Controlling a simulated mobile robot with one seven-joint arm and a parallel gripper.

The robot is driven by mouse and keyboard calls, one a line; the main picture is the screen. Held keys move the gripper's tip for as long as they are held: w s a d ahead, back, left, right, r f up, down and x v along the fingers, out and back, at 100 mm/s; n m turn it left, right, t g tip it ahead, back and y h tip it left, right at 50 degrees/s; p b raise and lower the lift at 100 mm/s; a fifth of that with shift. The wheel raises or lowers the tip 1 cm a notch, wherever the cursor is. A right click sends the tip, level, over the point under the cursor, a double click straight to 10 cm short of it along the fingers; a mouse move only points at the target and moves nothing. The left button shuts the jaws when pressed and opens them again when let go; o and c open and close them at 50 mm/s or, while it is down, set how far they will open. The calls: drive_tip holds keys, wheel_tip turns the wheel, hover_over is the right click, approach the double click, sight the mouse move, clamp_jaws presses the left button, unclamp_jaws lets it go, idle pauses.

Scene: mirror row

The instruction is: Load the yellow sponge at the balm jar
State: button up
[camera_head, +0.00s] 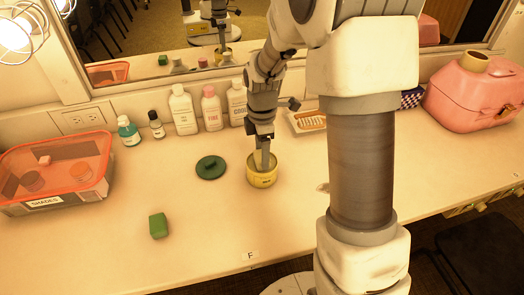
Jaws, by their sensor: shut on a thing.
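The balm jar (262,181) is a short, round, yellowish open tub with a small label, standing on the counter near the middle. My gripper (264,161) points down into its mouth, with the fingertips at or below the rim. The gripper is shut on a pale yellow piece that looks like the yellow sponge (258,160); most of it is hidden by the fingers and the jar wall. I cannot tell whether it touches the balm. A dark green round lid (210,167) lies flat on the counter just left of the jar.
A green block (158,225) lies front left. Several bottles (183,112) line the wall behind the jar. A tray (306,122) and a pink case (477,95) stand to the right. The front middle counter is clear.

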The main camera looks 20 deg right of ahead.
idle(0.4)
wheel_tip(320, 180, up, 7)
drive_tip(key=p, duration=0.5)
drive_tip(key=shift+p, duration=0.4)
drive_tip(key=shift+m, duration=0.3)
drive_tip(key=m, duration=0.1)
drive_tip(key=m+p, duration=0.1)
drive_tip(key=m, duration=0.1)
drive_tip(key=shift+s+f, duration=0.15)
drive_tip(key=shift+f, duration=0.2)
drive_tip(key=m, duration=0.5)
drive_tip(key=shift+s+f+p, duration=0.2)
drive_tip(key=shift+f+p, duration=0.2)
drive_tip(key=m, duration=0.2)
drive_tip(key=m+p, duration=0.1)
drive_tip(key=m, duration=0.1)
drive_tip(key=shift+s+f+m, duration=0.2)
drive_tip(key=shift+f+m, duration=0.1)
drive_tip(key=shift+f, duration=0.05)
drive_tip(key=m, duration=0.2)
drive_tip(key=f+m, duration=0.1)
drive_tip(key=m, duration=0.1)
drive_tip(key=shift+s+m+p, duration=0.2)
drive_tip(key=shift+m+p, duration=0.1)
drive_tip(key=shift+m, duration=0.1)
